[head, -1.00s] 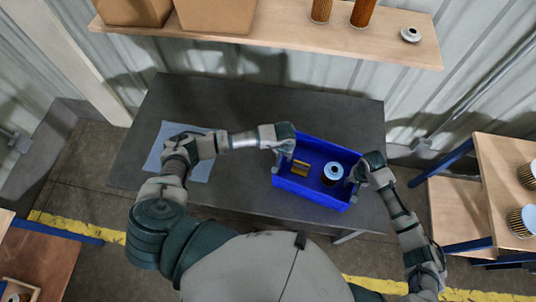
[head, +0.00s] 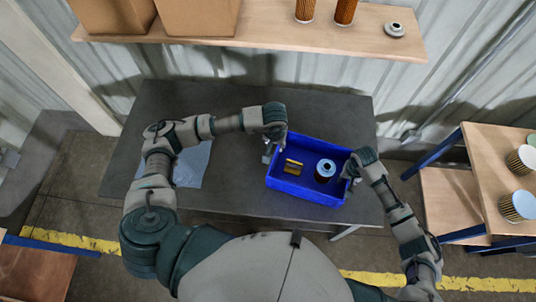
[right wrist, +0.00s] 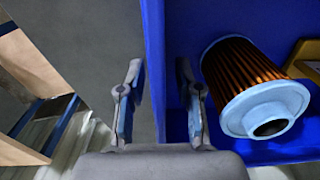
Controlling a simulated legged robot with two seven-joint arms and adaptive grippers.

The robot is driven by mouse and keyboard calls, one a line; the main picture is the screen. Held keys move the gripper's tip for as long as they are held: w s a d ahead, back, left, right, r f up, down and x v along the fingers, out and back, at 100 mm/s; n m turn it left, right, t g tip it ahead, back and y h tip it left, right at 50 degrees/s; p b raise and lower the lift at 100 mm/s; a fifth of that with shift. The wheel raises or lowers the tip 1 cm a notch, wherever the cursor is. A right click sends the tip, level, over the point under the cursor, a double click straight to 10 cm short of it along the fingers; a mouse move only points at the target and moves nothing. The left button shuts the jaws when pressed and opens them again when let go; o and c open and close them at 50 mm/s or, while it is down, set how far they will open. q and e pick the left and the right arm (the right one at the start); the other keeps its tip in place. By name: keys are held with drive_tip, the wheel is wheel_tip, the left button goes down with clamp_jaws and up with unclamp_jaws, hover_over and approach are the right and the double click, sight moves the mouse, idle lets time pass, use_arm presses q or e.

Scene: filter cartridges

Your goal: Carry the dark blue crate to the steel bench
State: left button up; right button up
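The dark blue crate (head: 308,196) stands on the dark grey bench (head: 225,208), toward its right end. In it are a filter cartridge with a pale blue cap (head: 325,169) and a small yellow item (head: 293,166). The cartridge's orange pleats show in the right wrist view (right wrist: 243,72). My left gripper (head: 267,152) is just outside the crate's left wall, apart from it and seemingly open; its fingers are small in view. My right gripper (right wrist: 160,112) is open at the crate's right wall, with a finger on each side of the rim.
A blue cloth or sheet (head: 190,168) lies on the bench under my left arm. A wooden shelf (head: 270,32) with boxes and cartridges runs above the back. A wooden rack (head: 455,205) with cartridges stands at the right. The bench's middle is clear.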

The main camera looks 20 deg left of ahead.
wheel_tip(320, 180, up, 12)
drive_tip(key=shift+f, duration=0.15)
idle(0.7)
